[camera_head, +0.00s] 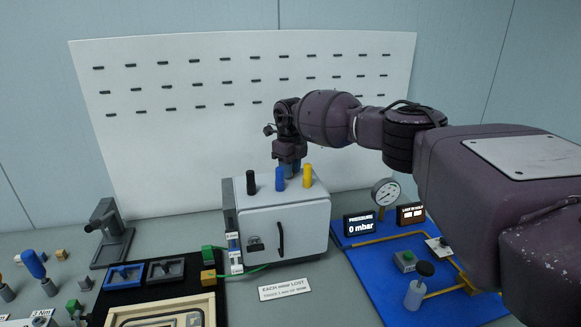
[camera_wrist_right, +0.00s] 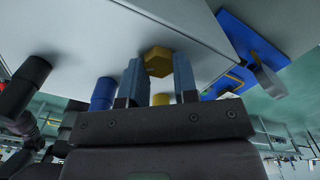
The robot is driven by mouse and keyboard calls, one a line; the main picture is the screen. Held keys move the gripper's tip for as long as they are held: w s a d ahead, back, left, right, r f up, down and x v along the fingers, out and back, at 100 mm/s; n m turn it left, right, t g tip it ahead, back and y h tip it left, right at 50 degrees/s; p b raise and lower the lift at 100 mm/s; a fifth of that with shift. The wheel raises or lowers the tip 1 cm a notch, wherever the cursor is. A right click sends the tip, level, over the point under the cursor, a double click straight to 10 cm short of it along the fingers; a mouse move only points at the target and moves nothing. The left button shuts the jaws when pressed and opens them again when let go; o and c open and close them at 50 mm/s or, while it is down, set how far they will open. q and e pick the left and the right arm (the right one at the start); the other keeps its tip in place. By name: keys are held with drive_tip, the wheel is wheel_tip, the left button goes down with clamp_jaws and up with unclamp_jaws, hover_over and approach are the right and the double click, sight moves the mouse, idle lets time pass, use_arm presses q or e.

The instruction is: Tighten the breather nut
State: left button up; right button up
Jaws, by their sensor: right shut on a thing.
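The white cabinet (camera_head: 283,222) stands on the bench, with black (camera_head: 251,182), blue (camera_head: 280,178) and yellow (camera_head: 307,175) knobs in a row on its top. My right gripper (camera_head: 289,167) points down at the rear of that top, behind the knobs. In the wrist view a gold hexagonal nut (camera_wrist_right: 158,61), which I take for the breather nut, sits at the white surface between the fingertips of my right gripper (camera_wrist_right: 158,75), shut on it. The nut is hidden in the head view. My left gripper is not in view.
A blue board (camera_head: 375,285) with a gauge (camera_head: 386,192) and a display reading 0 mbar (camera_head: 363,225) lies right of the cabinet. A black mat with trays (camera_head: 125,277) lies left. A slotted white panel (camera_head: 190,150) stands behind. My right arm crosses from the right.

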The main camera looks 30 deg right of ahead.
drive_tip(key=m+p, duration=0.2)
drive_tip(key=m, duration=0.3)
drive_tip(key=shift+a+r, duration=0.1)
drive_tip(key=shift+r, duration=0.05)
drive_tip(key=shift+m+p, duration=0.55)
drive_tip(key=shift+m, duration=0.65)
drive_tip(key=o, duration=0.9)
wheel_tip(320, 180, up, 11)
drive_tip(key=shift+f, duration=0.2)
